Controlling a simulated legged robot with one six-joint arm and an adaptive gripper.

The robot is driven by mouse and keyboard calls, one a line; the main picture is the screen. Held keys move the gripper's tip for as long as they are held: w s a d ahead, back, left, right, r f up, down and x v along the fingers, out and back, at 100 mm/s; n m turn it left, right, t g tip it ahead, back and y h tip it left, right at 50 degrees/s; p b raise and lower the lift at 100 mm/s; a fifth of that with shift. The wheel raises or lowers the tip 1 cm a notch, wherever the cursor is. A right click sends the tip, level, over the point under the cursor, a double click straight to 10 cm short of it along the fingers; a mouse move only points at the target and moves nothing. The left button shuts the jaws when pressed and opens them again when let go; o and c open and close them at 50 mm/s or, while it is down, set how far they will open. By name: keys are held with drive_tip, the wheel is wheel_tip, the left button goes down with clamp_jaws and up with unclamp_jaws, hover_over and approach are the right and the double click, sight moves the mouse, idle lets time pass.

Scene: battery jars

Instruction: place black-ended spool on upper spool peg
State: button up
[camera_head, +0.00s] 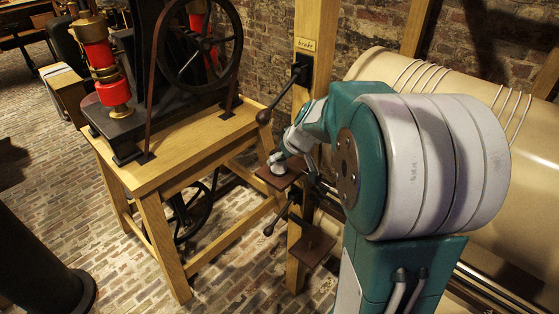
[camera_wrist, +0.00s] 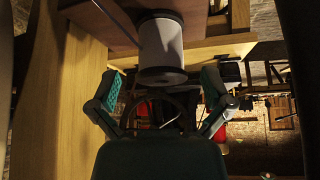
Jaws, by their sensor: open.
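The black-ended spool (camera_wrist: 161,44) shows in the wrist view, with a pale body and a dark disc at each end. It sits against a brown wooden surface. My gripper (camera_wrist: 162,78) is open, its teal-padded fingers to either side of the spool's near end, with a gap on both sides. In the head view, my gripper (camera_head: 290,153) is at the upper brown shelf (camera_head: 268,179) on the wooden post. The spool's contact with the shelf and any upper peg under it cannot be made out. A lower brown shelf (camera_head: 316,250) is below.
The wooden post (camera_head: 315,60) carries a "brake" label (camera_head: 305,44) and dark levers with ball ends (camera_head: 264,117). A wooden table (camera_head: 165,160) with a wheeled machine stands left. A large beige cylinder (camera_head: 460,85) lies right behind my arm. The brick floor between is partly open.

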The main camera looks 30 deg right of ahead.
drive_tip(key=a+v, duration=0.1)
drive_tip(key=v, duration=0.7)
drive_tip(key=s+a, duration=0.7)
drive_tip(key=s, duration=0.2)
drive_tip(key=s+a+m+g+h, duration=0.1)
drive_tip(key=s+a, duration=0.6)
drive_tip(key=s, duration=0.3)
drive_tip(key=shift+s+a+r+m, duration=0.2)
drive_tip(key=shift+s+r+m, duration=0.1)
drive_tip(key=shift+r, duration=0.1)
drive_tip(key=shift+w+a, duration=0.1)
drive_tip(key=shift+a, duration=0.05)
